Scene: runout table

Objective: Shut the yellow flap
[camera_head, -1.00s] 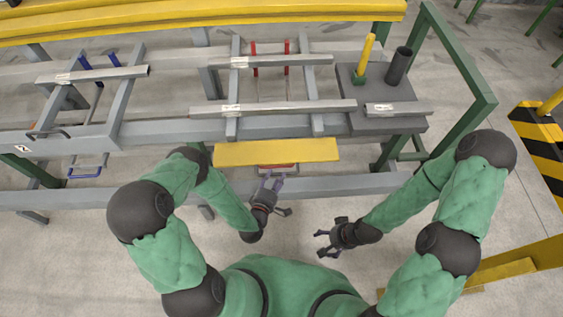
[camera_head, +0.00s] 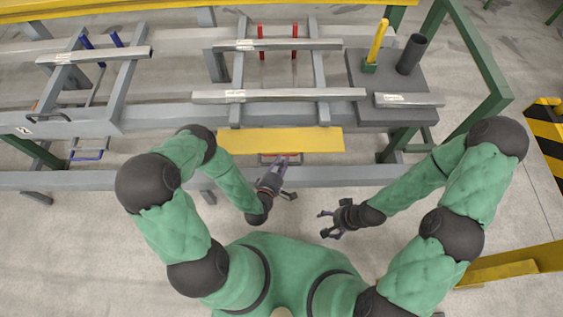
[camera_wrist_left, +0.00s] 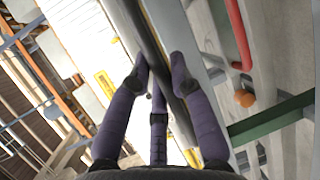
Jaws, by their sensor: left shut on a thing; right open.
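The yellow flap (camera_head: 280,140) is a long flat panel on the near side of the steel frame, below the clamp bars in the head view. An orange-red strip (camera_head: 267,158) shows just under its near edge. My left gripper (camera_head: 281,161) is at that near edge, about its middle. In the left wrist view its fingers (camera_wrist_left: 160,75) are closed around a dark bar (camera_wrist_left: 142,30); I cannot tell how this bar joins the flap. My right gripper (camera_head: 337,219) is open and empty over the floor, lower right of the flap.
A grey rail (camera_head: 340,176) runs just below the flap. Steel bars (camera_head: 280,96) lie across the frame above it. A yellow post (camera_head: 377,42) and a dark cylinder (camera_head: 410,54) stand on a grey plate at the right. A blue handle (camera_head: 87,155) hangs at the left.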

